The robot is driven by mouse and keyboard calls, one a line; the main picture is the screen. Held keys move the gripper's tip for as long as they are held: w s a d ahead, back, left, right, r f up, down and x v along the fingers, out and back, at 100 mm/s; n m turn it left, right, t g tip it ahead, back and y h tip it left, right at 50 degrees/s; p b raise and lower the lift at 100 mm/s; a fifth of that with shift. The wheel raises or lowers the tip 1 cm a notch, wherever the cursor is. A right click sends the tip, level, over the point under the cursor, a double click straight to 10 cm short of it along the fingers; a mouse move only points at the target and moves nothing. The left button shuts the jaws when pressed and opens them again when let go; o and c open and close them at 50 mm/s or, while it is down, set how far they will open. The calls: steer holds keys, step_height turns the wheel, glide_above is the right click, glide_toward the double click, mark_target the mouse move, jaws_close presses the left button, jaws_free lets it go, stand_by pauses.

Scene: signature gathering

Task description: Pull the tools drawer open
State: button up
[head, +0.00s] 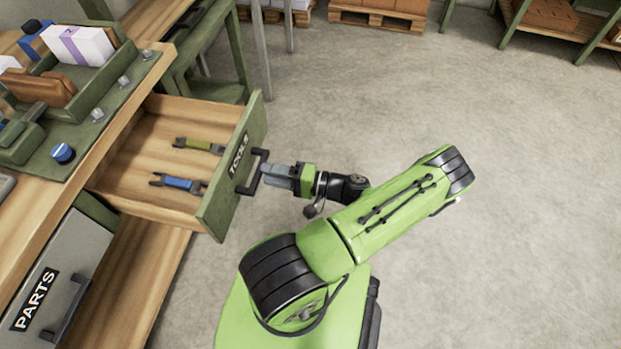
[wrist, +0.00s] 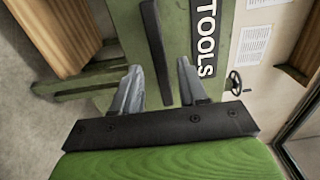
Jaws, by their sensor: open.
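The tools drawer (head: 150,150) stands pulled well out of the bench in the head view. Its green front (head: 226,185) carries the label TOOLS, which also shows in the wrist view (wrist: 206,40). A black bar handle (head: 252,172) is fixed to the front. My gripper (head: 266,174) is at the handle. In the wrist view its two grey fingers (wrist: 162,88) are apart, with the dark handle (wrist: 156,50) between them. A gap shows on both sides of the handle. Two wrench-like tools, one olive (head: 199,146) and one blue (head: 179,184), lie inside the drawer.
The parts drawer (head: 62,275) is shut below and to the left. The bench top (head: 150,70) holds a green organiser with boxes and knobs. A green-framed table (head: 205,50) stands behind the drawer. Pallets (head: 380,18) lie at the back. The floor to the right is clear.

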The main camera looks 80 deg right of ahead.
steer(key=s, duration=1.2)
steer(key=shift+p, duration=0.4)
steer(key=shift+d, duration=0.1)
steer(key=w+a+r+n+g+y+p, duration=0.3)
steer(key=w+a+r+n+g, duration=0.15)
steer(key=w+r+g, duration=0.4)
steer(key=w+a+r+n+g+y+p, duration=0.2)
steer(key=w+a+r+n+g+p, duration=0.15)
steer(key=w+r+n+g, duration=0.5)
steer(key=w+a+r+n+h+p, duration=0.15)
steer(key=w+a+r+h, duration=0.25)
steer(key=a+r, duration=0.75)
steer(key=s+a+r+n+t+h+p, duration=0.1)
steer(key=s+a+r+n+t+p, duration=0.2)
steer(key=a+r, duration=0.4)
steer(key=shift+s+a+r+t+h, duration=0.3)
steer(key=shift+s+r+t, duration=0.6)
steer(key=shift+s, duration=0.3)
